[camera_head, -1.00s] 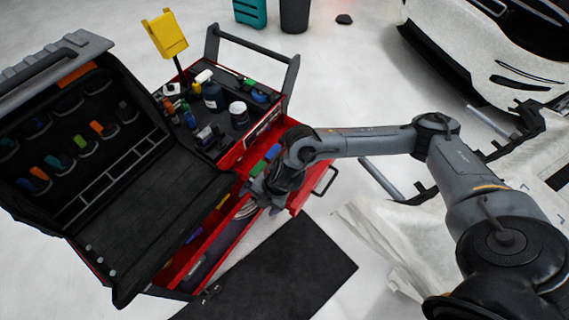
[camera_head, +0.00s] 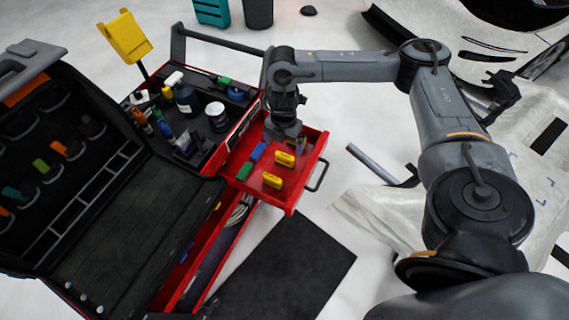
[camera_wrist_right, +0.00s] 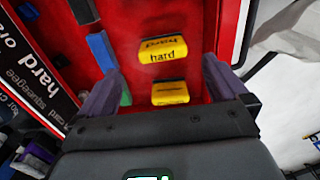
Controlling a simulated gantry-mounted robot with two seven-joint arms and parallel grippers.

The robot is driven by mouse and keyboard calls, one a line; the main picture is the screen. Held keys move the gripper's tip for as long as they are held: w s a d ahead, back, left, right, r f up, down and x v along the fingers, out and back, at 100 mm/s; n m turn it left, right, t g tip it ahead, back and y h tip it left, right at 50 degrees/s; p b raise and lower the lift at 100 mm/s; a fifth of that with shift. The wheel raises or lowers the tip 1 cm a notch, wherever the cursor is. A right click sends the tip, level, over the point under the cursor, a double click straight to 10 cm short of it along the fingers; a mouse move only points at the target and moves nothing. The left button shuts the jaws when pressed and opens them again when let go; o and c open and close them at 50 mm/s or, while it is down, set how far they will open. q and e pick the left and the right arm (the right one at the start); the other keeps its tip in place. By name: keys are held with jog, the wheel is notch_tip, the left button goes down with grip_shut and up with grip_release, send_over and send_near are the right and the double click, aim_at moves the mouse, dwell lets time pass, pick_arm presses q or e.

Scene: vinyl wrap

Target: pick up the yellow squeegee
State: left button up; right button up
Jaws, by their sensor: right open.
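Two yellow squeegees lie in the open red drawer, the upper one (camera_head: 284,159) and the lower one (camera_head: 272,180) in the head view. The right wrist view shows one reading "hard" (camera_wrist_right: 162,48) and another nearer the gripper (camera_wrist_right: 170,92). My right gripper (camera_head: 287,137) is above the drawer's far part, just beyond the yellow squeegees in the head view. In the right wrist view its purple fingers (camera_wrist_right: 160,70) are spread, with both yellow squeegees showing between them and nothing held. My left gripper is out of view.
A blue squeegee (camera_head: 258,152) and a green one (camera_head: 244,171) lie beside the yellow ones. The red drawer (camera_head: 290,203) has raised walls and a front handle (camera_head: 318,176). Bottles crowd the black tray (camera_head: 207,150) to the left. A black mat (camera_head: 285,265) lies clear on the floor.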

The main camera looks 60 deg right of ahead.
aim_at(284, 156)
jog(key=shift+w+f, duration=0.15)
jog(key=shift+f, duration=0.55)
jog(key=f+b, duration=0.1)
jog(key=f, duration=0.1)
jog(key=f+b, duration=0.1)
jog(key=shift+s+a+f, duration=0.15)
jog(key=shift+s+f, duration=0.2)
jog(key=shift+s, duration=0.05)
jog(key=shift+f+b, duration=0.3)
jog(key=shift+f, duration=0.35)
jog(key=c, duration=1)
jog(key=shift+r, duration=0.1)
